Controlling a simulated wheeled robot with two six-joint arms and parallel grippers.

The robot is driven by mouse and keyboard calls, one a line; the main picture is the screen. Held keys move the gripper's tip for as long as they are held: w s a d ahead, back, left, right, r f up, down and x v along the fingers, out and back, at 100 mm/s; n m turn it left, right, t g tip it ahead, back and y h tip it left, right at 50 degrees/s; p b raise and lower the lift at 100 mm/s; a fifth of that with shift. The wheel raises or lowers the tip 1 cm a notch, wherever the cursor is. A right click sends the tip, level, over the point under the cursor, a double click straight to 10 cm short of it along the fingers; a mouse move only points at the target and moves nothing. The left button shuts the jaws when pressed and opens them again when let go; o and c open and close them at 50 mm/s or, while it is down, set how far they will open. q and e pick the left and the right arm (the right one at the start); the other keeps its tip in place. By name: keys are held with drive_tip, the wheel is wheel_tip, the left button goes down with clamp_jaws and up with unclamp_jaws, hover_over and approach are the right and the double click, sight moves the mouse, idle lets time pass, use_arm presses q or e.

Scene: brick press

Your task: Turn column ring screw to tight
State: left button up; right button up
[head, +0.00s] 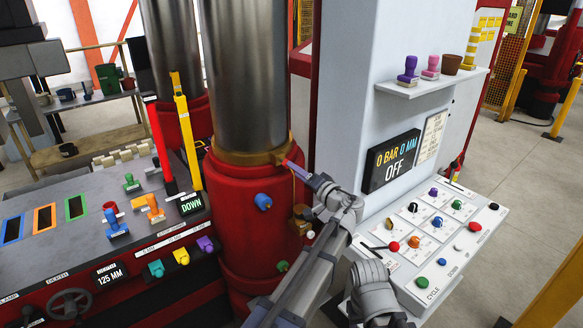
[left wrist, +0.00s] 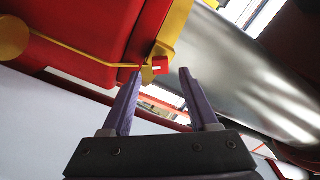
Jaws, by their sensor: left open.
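The brass column ring (head: 245,156) sits around the base of the steel column, above the red cylinder body. The ring screw shows as a small red block with a white mark (left wrist: 160,65) on the yellow ring in the left wrist view.
The white control panel (head: 482,242) with knobs and buttons stands right of the column, under a display (head: 391,160) reading OFF. A blue knob (head: 263,202) and a brass fitting (head: 300,222) project from the red cylinder. The grey bench (head: 85,235) with levers is at left.

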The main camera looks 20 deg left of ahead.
sight(284, 162)
use_arm(q)
drive_tip(key=shift+x, duration=1.8)
drive_tip(key=shift+c, duration=0.2)
clamp_jaws()
